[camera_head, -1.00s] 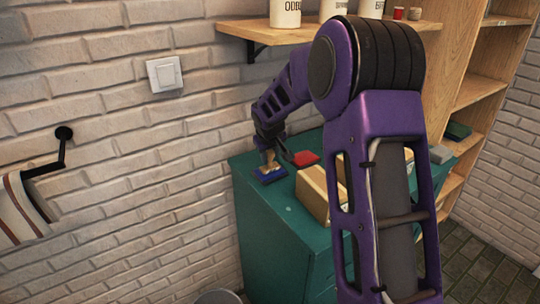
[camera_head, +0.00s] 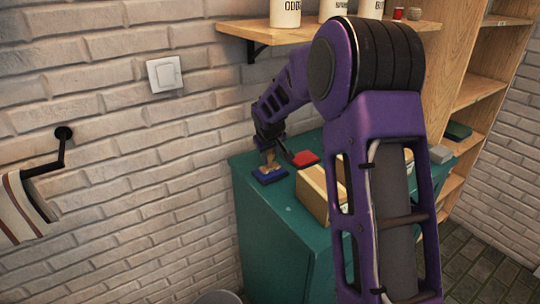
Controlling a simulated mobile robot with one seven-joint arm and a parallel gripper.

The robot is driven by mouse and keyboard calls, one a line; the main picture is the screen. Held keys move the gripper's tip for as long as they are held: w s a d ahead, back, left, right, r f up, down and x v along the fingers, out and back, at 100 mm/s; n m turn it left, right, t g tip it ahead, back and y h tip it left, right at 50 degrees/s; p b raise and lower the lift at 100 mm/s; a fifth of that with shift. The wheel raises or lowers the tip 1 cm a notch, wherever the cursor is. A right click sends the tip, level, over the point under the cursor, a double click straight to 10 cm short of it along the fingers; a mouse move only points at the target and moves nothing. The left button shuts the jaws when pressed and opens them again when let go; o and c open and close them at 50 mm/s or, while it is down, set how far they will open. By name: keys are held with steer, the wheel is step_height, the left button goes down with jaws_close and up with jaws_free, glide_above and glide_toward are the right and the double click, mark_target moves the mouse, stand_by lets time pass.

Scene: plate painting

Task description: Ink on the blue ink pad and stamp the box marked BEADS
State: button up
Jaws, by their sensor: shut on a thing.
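My gripper (camera_head: 268,151) is shut on a stamp (camera_head: 268,163) with a tan handle, at the left back of the teal cabinet top. The stamp is upright over the blue ink pad (camera_head: 270,175); whether it touches the pad is too small to tell. A red ink pad (camera_head: 305,158) lies to the right of the blue one. A cardboard box (camera_head: 314,195) stands on the cabinet in front of the red pad, partly covered by my arm. Another box shows behind my arm. No marking on either box can be read.
The teal cabinet (camera_head: 275,235) stands against the white brick wall. A wooden shelf (camera_head: 255,31) with several labelled canisters hangs above it. A tall wooden shelf unit (camera_head: 480,95) is at right. The cabinet's left front top is clear.

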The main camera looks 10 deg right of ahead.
steer(key=shift+s+f, duration=0.1)
steer(key=shift+f, duration=0.05)
steer(key=shift+r+p, duration=2.5)
steer(key=shift+r, duration=1.15)
steer(key=shift+d, duration=0.15)
